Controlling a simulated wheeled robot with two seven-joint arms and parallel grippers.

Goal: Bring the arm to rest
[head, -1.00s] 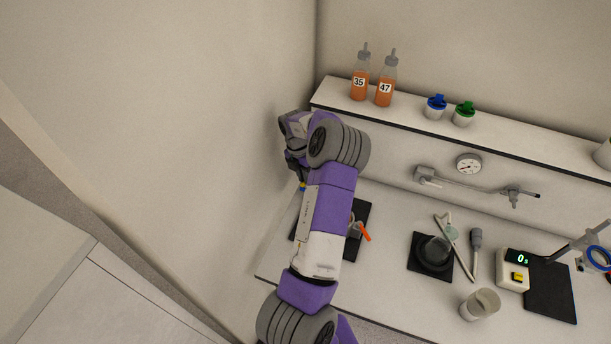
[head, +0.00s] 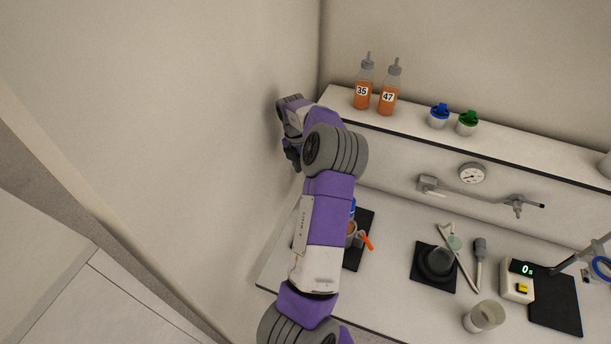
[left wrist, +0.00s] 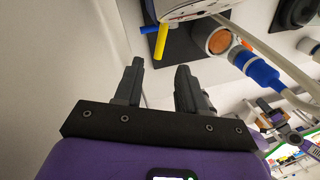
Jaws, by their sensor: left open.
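My left arm comes up from the bottom of the head view, and its gripper (head: 291,158) is over the left end of the bench, close to the left wall. In the left wrist view the two dark fingers (left wrist: 160,85) stand apart with nothing between them, so the left gripper is open and empty. A dark mat (left wrist: 185,42) with blue and yellow parts and a round orange-topped item (left wrist: 219,41) lies beyond the fingers.
A black pad (head: 433,268), a beaker (head: 484,316) and a timer (head: 517,281) are on the bench.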

